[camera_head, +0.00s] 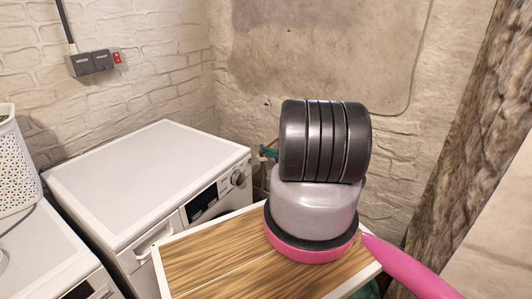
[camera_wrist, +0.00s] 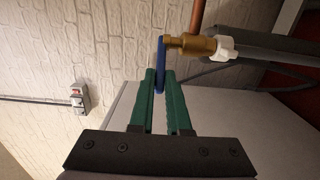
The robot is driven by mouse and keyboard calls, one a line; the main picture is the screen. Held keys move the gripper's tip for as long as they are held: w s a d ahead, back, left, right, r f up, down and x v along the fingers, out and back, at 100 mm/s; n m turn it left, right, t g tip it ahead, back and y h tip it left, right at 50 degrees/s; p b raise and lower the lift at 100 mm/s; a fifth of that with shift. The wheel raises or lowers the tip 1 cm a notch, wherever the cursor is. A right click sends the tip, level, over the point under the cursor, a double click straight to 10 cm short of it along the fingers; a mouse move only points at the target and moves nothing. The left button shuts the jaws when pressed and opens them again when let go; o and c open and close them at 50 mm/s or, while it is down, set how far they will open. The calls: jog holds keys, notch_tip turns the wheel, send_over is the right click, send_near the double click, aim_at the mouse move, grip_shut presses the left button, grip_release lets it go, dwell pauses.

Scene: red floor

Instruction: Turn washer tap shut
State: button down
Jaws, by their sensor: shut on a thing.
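The washer tap (camera_wrist: 191,43) is a brass body on a copper pipe (camera_wrist: 197,16), with a white fitting (camera_wrist: 226,48) on its right side in the wrist view. Its blue lever (camera_wrist: 160,52) runs up and down in that picture, at the left end of the brass body. My gripper (camera_wrist: 160,76) has green fingers closed around the lower end of the lever, one on each side. In the head view, a bit of my green gripper (camera_head: 268,153) shows at the wall behind my arm, which hides most of the tap.
A white washing machine (camera_head: 150,185) stands left of my arm, against the brick wall. A wood-topped surface (camera_head: 210,255) lies below my arm. A white perforated basket (camera_head: 14,165) is at the far left. A switch box (camera_head: 92,62) is on the wall.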

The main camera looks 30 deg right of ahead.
jog(key=shift+d+n+y, duration=0.2)
jog(key=shift+n+y, duration=0.1)
jog(key=shift+y, duration=0.1)
dwell(0.3)
jog(key=c, duration=0.9)
grip_release()
jog(key=v, duration=1)
jog(key=shift+s+d+r, duration=0.15)
jog(key=shift+s+d, duration=0.05)
jog(key=shift+s, duration=0.1)
